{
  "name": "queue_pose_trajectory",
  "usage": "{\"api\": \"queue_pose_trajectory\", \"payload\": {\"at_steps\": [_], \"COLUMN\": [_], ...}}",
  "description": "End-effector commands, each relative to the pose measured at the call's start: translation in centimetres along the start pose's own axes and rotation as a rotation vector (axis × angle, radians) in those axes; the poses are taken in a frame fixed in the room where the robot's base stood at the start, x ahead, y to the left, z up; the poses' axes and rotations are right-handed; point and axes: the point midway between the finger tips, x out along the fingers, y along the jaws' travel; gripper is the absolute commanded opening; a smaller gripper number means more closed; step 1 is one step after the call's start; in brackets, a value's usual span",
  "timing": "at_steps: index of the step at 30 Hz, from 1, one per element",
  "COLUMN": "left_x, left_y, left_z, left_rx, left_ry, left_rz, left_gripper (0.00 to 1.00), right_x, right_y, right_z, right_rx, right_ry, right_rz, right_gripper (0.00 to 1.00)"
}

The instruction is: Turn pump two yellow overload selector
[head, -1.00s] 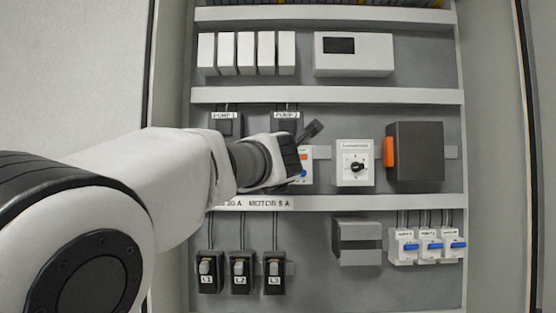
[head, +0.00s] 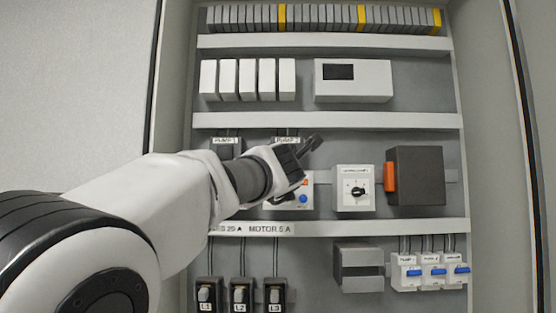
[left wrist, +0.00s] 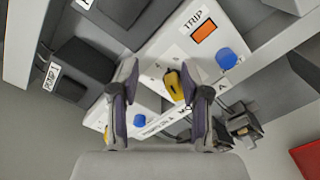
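The pump two overload unit (head: 296,203) is a white box below the PUMP 2 label, partly hidden behind my left gripper (head: 306,155) in the head view. In the left wrist view the yellow selector (left wrist: 174,86) sits on the white unit face (left wrist: 160,52), beside an orange TRIP window (left wrist: 203,32) and a blue button (left wrist: 226,58). My left gripper (left wrist: 158,80) is open. The selector appears between its fingers, nearer the right one; contact cannot be told. The selector is not visible in the head view. My right gripper is not in view.
Right of the unit are a white rotary switch box (head: 354,189) and a dark box with an orange handle (head: 416,176). A lower rail (head: 400,226) runs beneath. Black breakers (head: 241,295) and blue-lever breakers (head: 433,272) are below it. The PUMP 1 unit (left wrist: 80,68) is left.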

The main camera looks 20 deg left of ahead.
Motion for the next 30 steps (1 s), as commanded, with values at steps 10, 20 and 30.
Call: {"api": "queue_pose_trajectory", "payload": {"at_steps": [10,20,30], "left_x": [0.2,0.1,-0.9], "left_y": [5.1,6.0,4.8], "left_z": [4.1,4.9,4.0], "left_rx": [-0.006,-0.002,-0.136], "left_ry": [-0.002,-0.003,-0.002], "left_rz": [0.007,0.002,0.002], "left_gripper": [0.41,0.41,0.41], "right_x": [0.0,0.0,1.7], "right_y": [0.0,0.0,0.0], "right_z": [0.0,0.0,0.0], "right_rx": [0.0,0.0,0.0], "right_ry": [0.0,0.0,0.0], "right_rz": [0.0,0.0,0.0], "right_gripper": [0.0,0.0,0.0]}}
